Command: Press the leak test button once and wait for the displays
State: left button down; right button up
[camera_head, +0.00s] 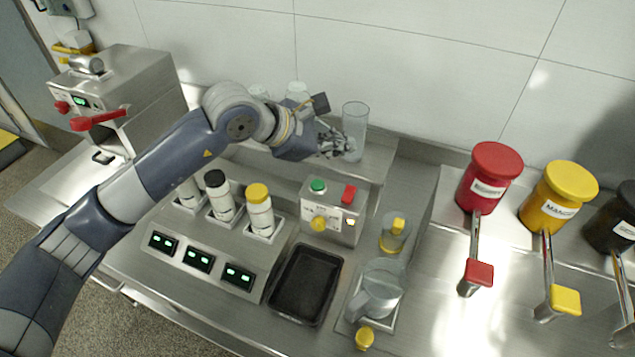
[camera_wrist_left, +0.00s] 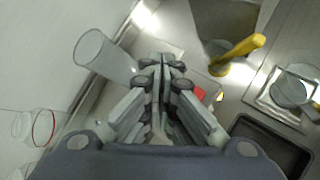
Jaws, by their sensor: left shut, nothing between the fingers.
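A steel control box (camera_head: 333,212) stands on the counter with a green button (camera_head: 318,186) and a red button (camera_head: 349,193) on top and a yellow knob on its front. Its lettering is too small to read, so I cannot tell which is the leak test button. Three black displays (camera_head: 198,259) with lit green digits sit on the sloped front of the bottle station. My left gripper (camera_head: 347,146) is shut and empty, above and behind the box, beside a tall clear cylinder (camera_head: 355,122). In the left wrist view its closed fingers (camera_wrist_left: 165,62) partly hide the box; the red button (camera_wrist_left: 199,94) shows beside them.
White bottles with black and yellow caps (camera_head: 258,194) stand in the station. Red and yellow canisters (camera_head: 489,178) stand at right.

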pick_arm(q)
jog(key=w+a+y, duration=0.2)
jog(key=a, duration=0.1)
jog(key=shift+w+a+f+t, duration=0.15)
jog(key=shift+a+f+t, duration=0.05)
jog(key=shift+a+t, duration=0.1)
jog(key=shift+d, duration=0.1)
jog(key=b, duration=0.1)
send_over(320, 186)
notch_tip(320, 186, down, 6)
jog(key=shift+f, duration=0.1)
notch_tip(320, 186, down, 2)
jog(key=shift+b, duration=1.25)
jog(key=shift+f+b, duration=0.35)
